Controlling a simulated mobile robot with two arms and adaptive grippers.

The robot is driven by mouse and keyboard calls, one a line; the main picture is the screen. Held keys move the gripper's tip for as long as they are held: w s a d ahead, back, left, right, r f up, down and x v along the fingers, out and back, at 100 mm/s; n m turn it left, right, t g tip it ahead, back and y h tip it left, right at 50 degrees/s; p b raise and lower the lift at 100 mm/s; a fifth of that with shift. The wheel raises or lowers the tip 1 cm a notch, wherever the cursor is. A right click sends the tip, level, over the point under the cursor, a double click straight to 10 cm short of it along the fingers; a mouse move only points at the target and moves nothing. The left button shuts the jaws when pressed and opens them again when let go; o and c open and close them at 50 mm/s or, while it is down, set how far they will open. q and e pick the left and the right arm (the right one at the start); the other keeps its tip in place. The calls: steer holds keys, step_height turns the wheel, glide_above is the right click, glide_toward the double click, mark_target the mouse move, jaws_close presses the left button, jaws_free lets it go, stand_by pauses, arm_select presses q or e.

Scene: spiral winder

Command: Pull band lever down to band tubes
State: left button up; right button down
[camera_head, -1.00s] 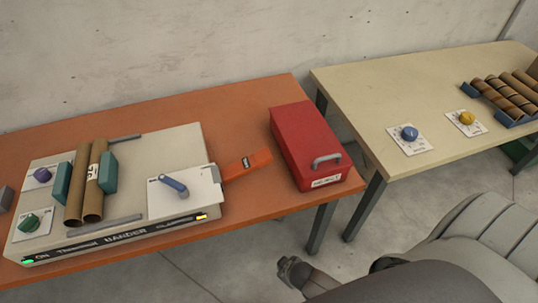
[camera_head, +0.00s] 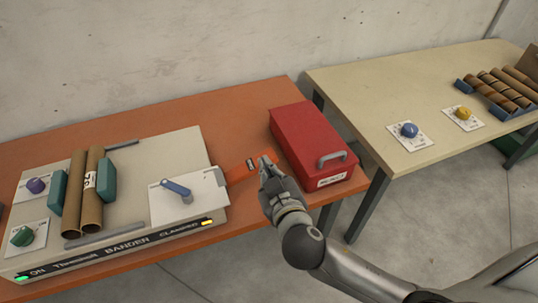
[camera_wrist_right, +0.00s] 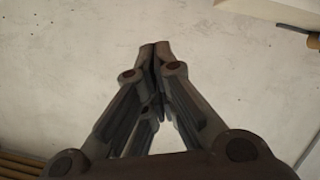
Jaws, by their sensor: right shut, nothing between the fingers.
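The banding machine (camera_head: 135,160) sits on the orange table. Two brown tubes (camera_head: 84,210) lie side by side on it between teal blocks (camera_head: 108,181), with a white label on one. My left gripper is not in view.
A blue lever (camera_head: 176,187) sits on the machine's white plate. A red box (camera_head: 311,140) stands just right of my gripper. A beige table (camera_head: 430,90) with knobs and several tubes is farther right. Green and yellow lights show on the machine's front.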

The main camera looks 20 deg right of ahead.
steer(key=shift+r, duration=0.4)
steer(key=p, duration=0.2)
glide_above(263, 154)
steer(key=s+a, duration=0.2)
steer(key=s, duration=0.1)
step_height(263, 154, down, 2)
steer(key=f, duration=0.3)
steer(key=shift+w+d, duration=0.15)
steer(key=shift+d, duration=0.25)
steer(key=shift+d+f+p, duration=0.2)
steer(key=shift+f+p, duration=0.1)
steer(key=shift+f, duration=0.3)
steer(key=shift+f, duration=0.1)
